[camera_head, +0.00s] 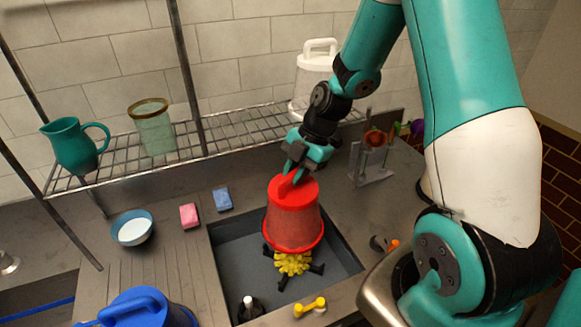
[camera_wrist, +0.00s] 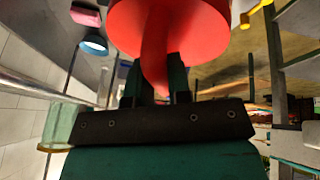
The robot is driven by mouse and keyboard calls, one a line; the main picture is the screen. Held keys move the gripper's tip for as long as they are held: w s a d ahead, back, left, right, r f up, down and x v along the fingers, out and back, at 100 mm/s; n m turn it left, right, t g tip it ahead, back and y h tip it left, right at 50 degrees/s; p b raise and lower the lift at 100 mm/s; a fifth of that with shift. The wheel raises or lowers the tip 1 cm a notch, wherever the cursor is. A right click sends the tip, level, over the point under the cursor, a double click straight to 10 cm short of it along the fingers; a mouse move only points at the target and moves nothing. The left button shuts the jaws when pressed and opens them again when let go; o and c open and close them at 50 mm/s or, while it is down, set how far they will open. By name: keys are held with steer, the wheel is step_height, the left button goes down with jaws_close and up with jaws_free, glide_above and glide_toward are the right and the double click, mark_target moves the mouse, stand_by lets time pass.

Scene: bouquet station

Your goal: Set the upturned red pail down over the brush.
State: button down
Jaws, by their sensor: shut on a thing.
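The upturned red pail (camera_head: 292,222) hangs wide rim down over the dark sink (camera_head: 228,258), with a handle on top. My gripper (camera_head: 291,176) is shut on that handle from above. The wrist view shows the handle between the fingers (camera_wrist: 158,80) and the red pail (camera_wrist: 190,25) beyond. A yellow bristly thing with dark arms (camera_head: 293,264), which looks like the brush, lies in the sink. It shows in front of the pail's rim, and its back part is hidden by the pail. I cannot tell how high the rim is above it.
A dark thing with a white top (camera_head: 249,304) is at the sink's front left. A yellow-handled thing (camera_head: 311,307) is at the front edge. Pink (camera_head: 189,216) and blue (camera_head: 222,199) sponges, a bowl (camera_head: 132,229) and a blue pail (camera_head: 140,310) stand left. A wire rack (camera_head: 240,130) is behind.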

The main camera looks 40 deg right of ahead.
steer(key=shift+f+b, duration=1.1)
steer(key=shift+f, duration=0.7)
steer(key=shift+f+b, duration=2.1)
steer(key=shift+f, duration=0.15)
steer(key=shift+f+b, duration=1.7)
steer(key=shift+b, duration=0.1)
steer(key=shift+f+b, duration=0.3)
steer(key=shift+f+b, duration=1.55)
steer(key=shift+f, duration=0.05)
steer(key=c, duration=1)
jaws_free()
